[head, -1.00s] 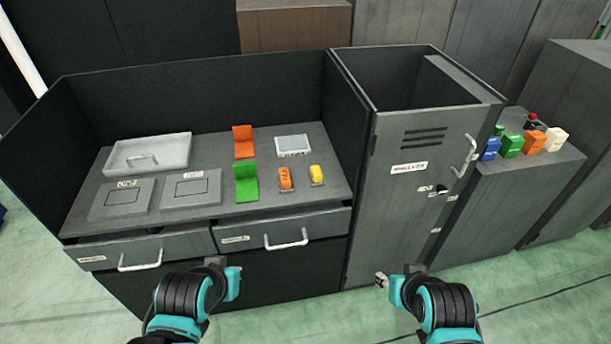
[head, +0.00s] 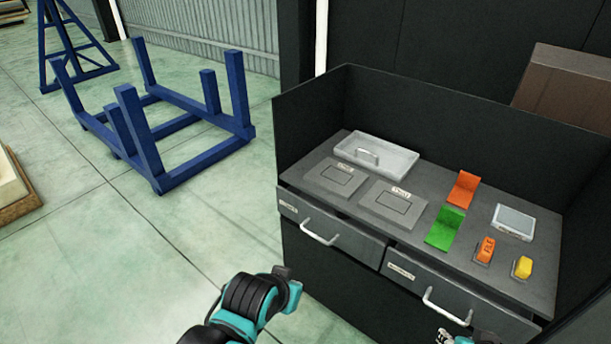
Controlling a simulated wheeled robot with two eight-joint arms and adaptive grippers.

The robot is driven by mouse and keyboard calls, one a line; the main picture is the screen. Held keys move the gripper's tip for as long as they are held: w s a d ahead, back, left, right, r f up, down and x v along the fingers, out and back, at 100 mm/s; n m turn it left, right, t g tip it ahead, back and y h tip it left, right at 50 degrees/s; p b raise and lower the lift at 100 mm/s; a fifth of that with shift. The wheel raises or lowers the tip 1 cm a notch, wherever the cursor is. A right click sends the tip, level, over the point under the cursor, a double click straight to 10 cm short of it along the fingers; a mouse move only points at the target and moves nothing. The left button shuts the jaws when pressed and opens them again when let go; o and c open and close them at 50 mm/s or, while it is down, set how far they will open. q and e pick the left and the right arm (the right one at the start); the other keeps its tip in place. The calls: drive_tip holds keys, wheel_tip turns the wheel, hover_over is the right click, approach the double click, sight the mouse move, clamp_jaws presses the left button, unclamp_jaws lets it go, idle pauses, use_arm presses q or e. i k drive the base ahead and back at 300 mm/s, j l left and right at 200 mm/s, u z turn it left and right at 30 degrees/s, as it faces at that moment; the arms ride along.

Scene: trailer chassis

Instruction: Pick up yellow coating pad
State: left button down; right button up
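A small yellow pad (head: 523,267) lies on the grey worktop at the right, beside an orange pad (head: 485,250). My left gripper (head: 288,284) is in front of the cabinet, below the worktop and well away from the yellow pad. Its fingers are too small and dark to tell whether they are open. My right gripper (head: 444,338) shows only in part at the bottom edge, below the right drawer handle. Its state cannot be made out.
The worktop (head: 315,190) has raised dark walls behind and left. Two drawers are below. A blue frame (head: 150,165) stands left on open floor.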

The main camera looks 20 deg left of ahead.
sight(521, 269)
drive_tip(key=i+l+z, duration=0.4)
drive_tip(key=i, duration=0.35)
drive_tip(key=i+l+z, duration=0.15)
drive_tip(key=i+l, duration=0.15)
drive_tip(key=i, duration=0.1)
